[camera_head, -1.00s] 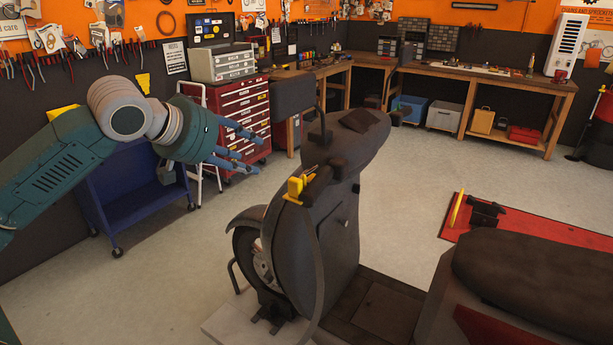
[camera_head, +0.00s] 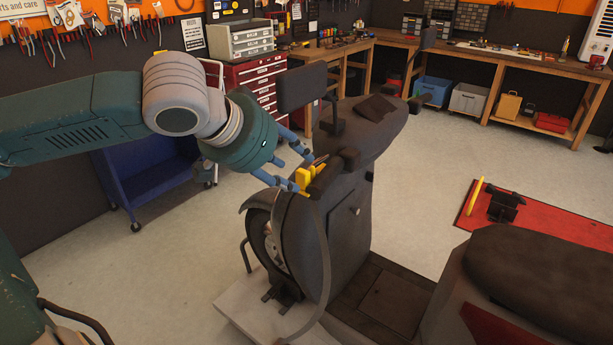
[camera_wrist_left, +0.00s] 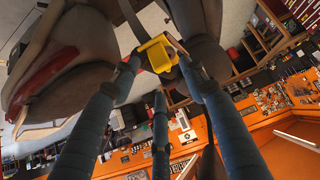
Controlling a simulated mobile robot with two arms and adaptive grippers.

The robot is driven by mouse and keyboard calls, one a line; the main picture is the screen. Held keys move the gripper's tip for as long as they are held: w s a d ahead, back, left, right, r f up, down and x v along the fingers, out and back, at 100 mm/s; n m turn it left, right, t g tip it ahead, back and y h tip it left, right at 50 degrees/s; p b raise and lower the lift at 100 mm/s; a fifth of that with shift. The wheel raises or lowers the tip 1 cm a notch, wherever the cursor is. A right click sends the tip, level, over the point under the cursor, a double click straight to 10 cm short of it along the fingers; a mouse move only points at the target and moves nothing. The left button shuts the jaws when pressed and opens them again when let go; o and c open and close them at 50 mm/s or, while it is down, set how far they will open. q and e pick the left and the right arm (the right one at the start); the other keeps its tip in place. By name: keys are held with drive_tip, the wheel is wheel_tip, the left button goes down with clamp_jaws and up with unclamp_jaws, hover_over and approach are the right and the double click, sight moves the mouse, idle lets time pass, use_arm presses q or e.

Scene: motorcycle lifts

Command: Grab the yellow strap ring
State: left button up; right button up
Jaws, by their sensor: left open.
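The yellow strap ring (camera_head: 304,178) sits at the handlebar of a dark scooter (camera_head: 345,215), with a grey strap (camera_head: 322,250) running down from it. My left gripper (camera_head: 301,168) is right at the ring, its blue fingers spread on the ring's near side. In the left wrist view the yellow strap ring (camera_wrist_left: 157,53) lies between and just beyond the fingertips of the open left gripper (camera_wrist_left: 160,72). I cannot tell whether any finger touches it. My right gripper is not in view.
The scooter's mirror (camera_head: 303,87) and handlebar stand close to the left fingers. A blue cart (camera_head: 150,180) and a red tool chest (camera_head: 260,82) are behind. A red lift (camera_head: 520,215) lies to the right.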

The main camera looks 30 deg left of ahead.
sight(300, 172)
use_arm(q)
drive_tip(key=shift+p+x, duration=0.3)
drive_tip(key=shift+x, duration=1.6)
drive_tip(key=shift+a, duration=0.1)
clamp_jaws()
drive_tip(key=shift+r, duration=0.1)
